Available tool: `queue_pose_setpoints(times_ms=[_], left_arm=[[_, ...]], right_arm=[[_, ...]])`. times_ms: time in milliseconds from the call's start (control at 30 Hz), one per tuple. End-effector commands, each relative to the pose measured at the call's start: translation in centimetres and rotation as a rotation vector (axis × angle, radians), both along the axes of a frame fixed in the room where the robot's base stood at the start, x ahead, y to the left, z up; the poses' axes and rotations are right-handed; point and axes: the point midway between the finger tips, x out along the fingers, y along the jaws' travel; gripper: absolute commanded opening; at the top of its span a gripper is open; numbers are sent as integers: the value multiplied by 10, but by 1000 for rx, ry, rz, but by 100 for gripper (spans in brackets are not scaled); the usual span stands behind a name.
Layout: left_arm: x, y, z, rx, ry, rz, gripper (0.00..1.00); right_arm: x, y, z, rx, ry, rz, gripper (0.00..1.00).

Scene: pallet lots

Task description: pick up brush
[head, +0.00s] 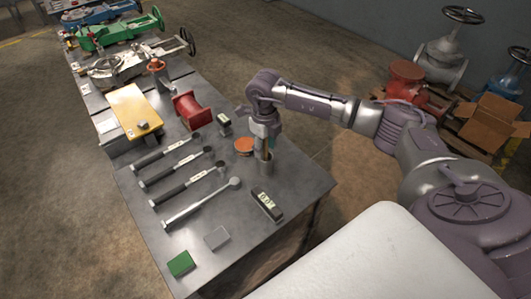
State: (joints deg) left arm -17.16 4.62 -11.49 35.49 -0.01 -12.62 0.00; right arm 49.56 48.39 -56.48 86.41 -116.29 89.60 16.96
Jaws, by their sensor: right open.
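My right gripper (264,148) points down near the right side of the metal table, open. A thin tan upright piece (262,154), possibly the brush handle, shows between or just behind its fingers; it is too small to be sure. A small grey metal cup (267,168) stands directly below the fingers. Whether the fingers touch the upright piece cannot be told. My left gripper is not in view.
The metal table (215,268) holds several wrenches (180,180), an orange disc (244,146), a red spool (192,110), a black labelled device (267,205), a green block (181,263) and a grey block (216,237). A cardboard box (493,121) and valves stand at right.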

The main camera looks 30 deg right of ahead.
Motion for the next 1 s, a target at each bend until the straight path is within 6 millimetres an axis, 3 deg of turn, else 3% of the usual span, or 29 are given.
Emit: queue_pose_setpoints(times_ms=[167,433,767,1000], left_arm=[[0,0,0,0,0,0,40],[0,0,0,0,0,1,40],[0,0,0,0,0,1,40],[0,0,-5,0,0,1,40]], right_arm=[[0,0,0,0,0,1,46],[0,0,0,0,0,0,1],[1,0,2,0,-1,0,0],[2,0,38,0,-6,1,0]])
